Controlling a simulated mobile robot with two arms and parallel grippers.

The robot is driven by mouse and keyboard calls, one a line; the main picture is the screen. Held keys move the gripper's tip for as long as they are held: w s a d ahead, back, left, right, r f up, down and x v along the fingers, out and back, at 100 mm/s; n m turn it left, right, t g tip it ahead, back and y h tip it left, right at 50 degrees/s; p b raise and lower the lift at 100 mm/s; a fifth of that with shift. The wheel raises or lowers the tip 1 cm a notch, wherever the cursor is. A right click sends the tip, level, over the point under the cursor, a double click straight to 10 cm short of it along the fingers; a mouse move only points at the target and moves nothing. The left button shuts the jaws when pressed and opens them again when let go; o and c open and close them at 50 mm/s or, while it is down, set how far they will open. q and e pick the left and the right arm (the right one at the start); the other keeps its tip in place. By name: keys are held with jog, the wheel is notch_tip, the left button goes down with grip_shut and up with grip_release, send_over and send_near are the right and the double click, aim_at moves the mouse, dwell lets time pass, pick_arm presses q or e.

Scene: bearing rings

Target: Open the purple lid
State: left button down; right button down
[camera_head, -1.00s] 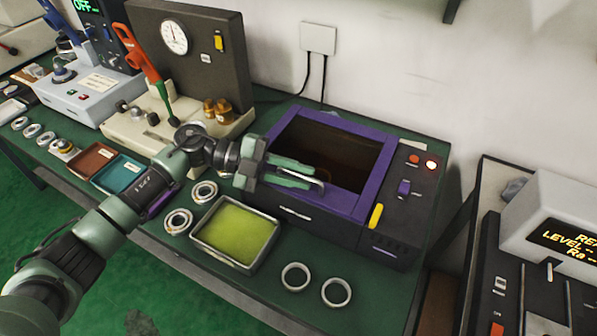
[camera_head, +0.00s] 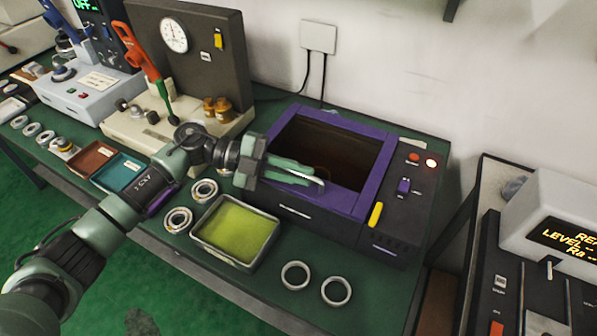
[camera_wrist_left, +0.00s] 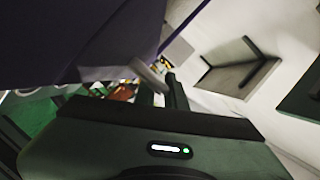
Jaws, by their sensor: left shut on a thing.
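The purple lid (camera_head: 374,178) is a frame around a dark see-through window on top of a black machine (camera_head: 385,240). It looks down on the machine; any small gap under its front edge is hard to tell. My left gripper (camera_head: 318,180) reaches in from the left over the lid's front edge, its fingers shut on the pale metal lid handle (camera_head: 322,183). The left wrist view shows the handle (camera_wrist_left: 148,73) by the fingertips (camera_wrist_left: 163,88) and the dark purple lid (camera_wrist_left: 110,45) at upper left. My right gripper is not in view.
A tray with yellow-green content (camera_head: 236,232) sits in front of the machine. Several metal rings (camera_head: 295,275) lie on the green bench. A yellow handle (camera_head: 376,214) and purple switch (camera_head: 403,187) are on the machine's right side. A wall stands behind.

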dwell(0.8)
pick_arm(q)
jog(key=w+d+r+n+g+y+p, duration=0.1)
jog(key=w+r+n+p, duration=0.1)
jog(key=r, duration=0.5)
jog(key=w+d+r+n+g+y+p, duration=0.1)
jog(key=w+d+r+n+p, duration=0.1)
jog(key=r+p, duration=0.5)
jog(key=shift+w+r+n, duration=0.25)
jog(key=shift+w+n, duration=0.35)
jog(key=shift+w, duration=0.8)
